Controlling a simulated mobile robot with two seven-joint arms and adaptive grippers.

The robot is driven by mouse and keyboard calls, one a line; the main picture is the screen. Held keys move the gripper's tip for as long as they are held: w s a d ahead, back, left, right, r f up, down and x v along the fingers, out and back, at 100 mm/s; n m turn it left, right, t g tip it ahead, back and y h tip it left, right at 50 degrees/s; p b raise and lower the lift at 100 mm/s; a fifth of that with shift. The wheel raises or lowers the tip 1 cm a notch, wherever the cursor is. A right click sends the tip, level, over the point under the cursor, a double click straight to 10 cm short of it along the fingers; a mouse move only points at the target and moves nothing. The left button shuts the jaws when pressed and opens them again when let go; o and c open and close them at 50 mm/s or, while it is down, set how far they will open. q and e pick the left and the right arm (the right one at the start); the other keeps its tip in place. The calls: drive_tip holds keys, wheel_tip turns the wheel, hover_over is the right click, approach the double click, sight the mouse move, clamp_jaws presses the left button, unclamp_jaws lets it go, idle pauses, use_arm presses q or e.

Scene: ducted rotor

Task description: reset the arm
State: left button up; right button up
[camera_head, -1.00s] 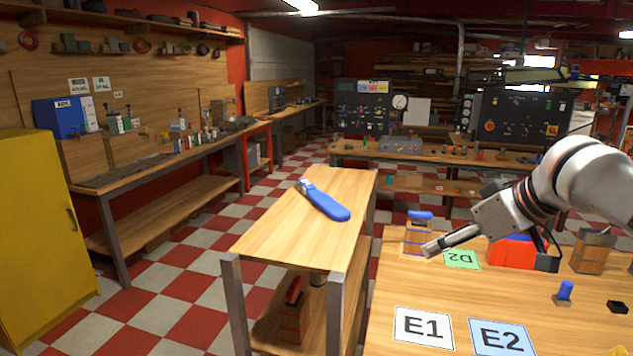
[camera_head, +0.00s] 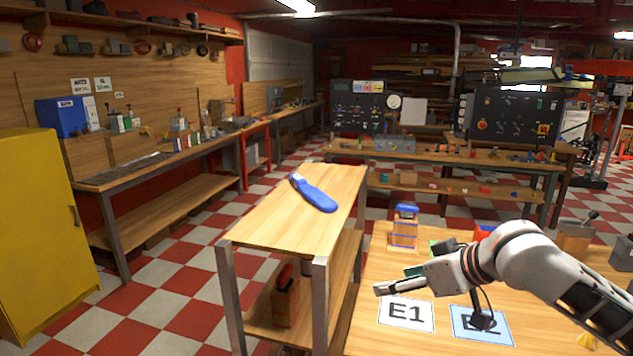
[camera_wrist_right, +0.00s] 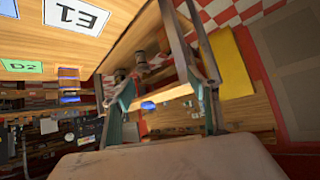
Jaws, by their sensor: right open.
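My right arm comes in from the right in the head view. Its right gripper (camera_head: 385,289) hangs above the wooden workbench (camera_head: 375,335), near its left edge and just above the E1 card (camera_head: 406,314). In the wrist view the fingers of the right gripper (camera_wrist_right: 165,98) are spread apart with nothing between them. The E1 card also shows in the wrist view (camera_wrist_right: 76,16). My left gripper is not in view.
The blue E2 card (camera_head: 468,330) is partly hidden by my arm. A blue-topped wooden block (camera_head: 404,233) stands behind the gripper. A wooden side table (camera_head: 295,235) with a blue tool (camera_head: 315,195) is left of the bench. A yellow cabinet (camera_head: 35,225) is far left.

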drive_tip(key=s+a+f+m+t+y, duration=0.1)
drive_tip(key=s+a+f, duration=0.2)
drive_tip(key=f, duration=0.7)
drive_tip(key=s+a+f+t, duration=0.1)
drive_tip(key=s+a+f, duration=0.1)
drive_tip(key=f, duration=0.7)
drive_tip(key=s+d+f+h, duration=0.2)
drive_tip(key=s+d+f, duration=0.2)
drive_tip(key=s+f, duration=0.5)
drive_tip(key=s+d+f+m+t+h, duration=0.1)
drive_tip(key=s+d+f, duration=0.3)
drive_tip(key=s+f, duration=0.6)
drive_tip(key=shift+s+d+f+m+h, duration=0.2)
drive_tip(key=shift+s+m+h, duration=0.1)
drive_tip(key=shift+s+h, duration=0.65)
